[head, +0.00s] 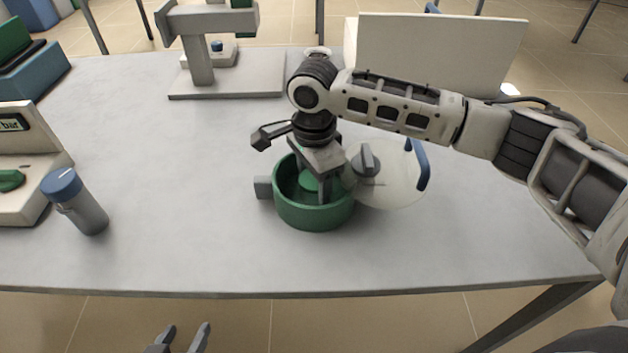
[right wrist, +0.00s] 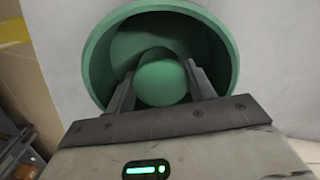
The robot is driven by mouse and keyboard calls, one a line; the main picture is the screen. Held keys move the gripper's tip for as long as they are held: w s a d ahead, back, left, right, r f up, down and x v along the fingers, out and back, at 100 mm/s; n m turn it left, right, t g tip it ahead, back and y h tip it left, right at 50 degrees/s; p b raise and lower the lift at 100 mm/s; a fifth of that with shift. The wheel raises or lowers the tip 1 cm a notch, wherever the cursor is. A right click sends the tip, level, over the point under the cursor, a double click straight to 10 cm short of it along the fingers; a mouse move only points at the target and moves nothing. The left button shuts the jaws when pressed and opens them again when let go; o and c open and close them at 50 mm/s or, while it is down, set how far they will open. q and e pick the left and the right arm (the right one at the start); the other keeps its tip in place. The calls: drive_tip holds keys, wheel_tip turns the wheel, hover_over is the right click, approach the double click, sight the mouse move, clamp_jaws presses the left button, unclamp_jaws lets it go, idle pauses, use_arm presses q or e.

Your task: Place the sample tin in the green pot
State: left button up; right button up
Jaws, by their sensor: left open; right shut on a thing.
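The green pot (head: 313,216) stands on the grey table, open at the top, with a grey block-like handle on its left. My right gripper (head: 322,190) reaches down into it from above and is shut on the round green sample tin (right wrist: 162,83). In the right wrist view the tin sits between the two fingers, inside the rim of the pot (right wrist: 100,55). I cannot tell whether the tin touches the pot's floor. My left gripper (head: 180,338) is open and empty, low in front of the table's front edge.
A pale round lid (head: 395,190) with a grey knob lies right beside the pot. A grey bottle with a blue cap (head: 77,202) and a scale-like device (head: 25,170) stand at the left. A grey stand (head: 225,80) and a white box (head: 435,55) are at the back.

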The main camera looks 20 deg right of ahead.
drive_tip(key=shift+f, duration=0.3)
drive_tip(key=o, duration=1)
drive_tip(key=shift+o, duration=0.2)
wheel_tip(320, 180, up, 12)
drive_tip(key=p, duration=0.1)
drive_tip(key=shift+r, duration=0.15)
